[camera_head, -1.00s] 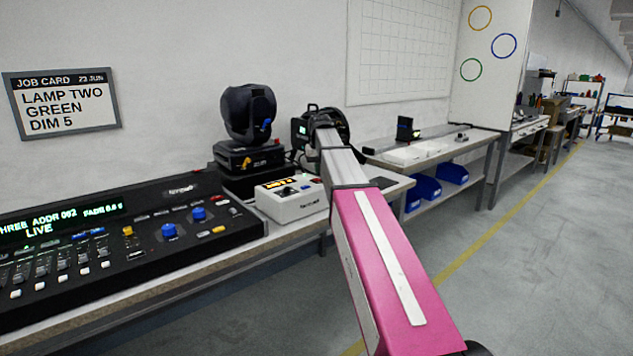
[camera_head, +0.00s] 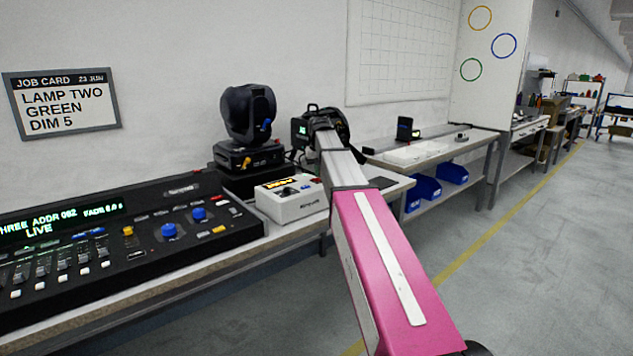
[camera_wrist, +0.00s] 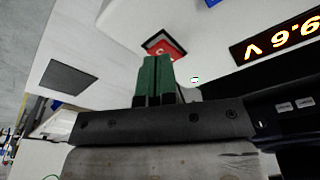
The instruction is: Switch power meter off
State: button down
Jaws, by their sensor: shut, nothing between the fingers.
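The power meter appears to be the white box (camera_head: 300,207) with a lit orange display, on the bench beside the black console. In the wrist view its white casing (camera_wrist: 112,22) fills the top, with lit orange digits (camera_wrist: 282,38) upside down at the right. A red switch (camera_wrist: 162,45) with a white mark sits in a dark frame just beyond my fingertips. My gripper (camera_wrist: 158,62) is shut and empty, its green fingers overlapping the switch's near edge in the picture. I cannot tell whether they touch it. My arm hides the gripper in the head view.
A black console (camera_head: 128,245) lies left of the box. A black moving-head lamp (camera_head: 248,115) stands behind it. A dark square (camera_head: 383,182) lies on the bench to the right. Another bench with a white tray (camera_head: 415,153) stands farther right. The floor at right is open.

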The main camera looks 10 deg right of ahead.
aim_at(319, 180)
jog(key=shift+f, duration=0.75)
dwell(0.4)
jog(key=shift+r, duration=3.5)
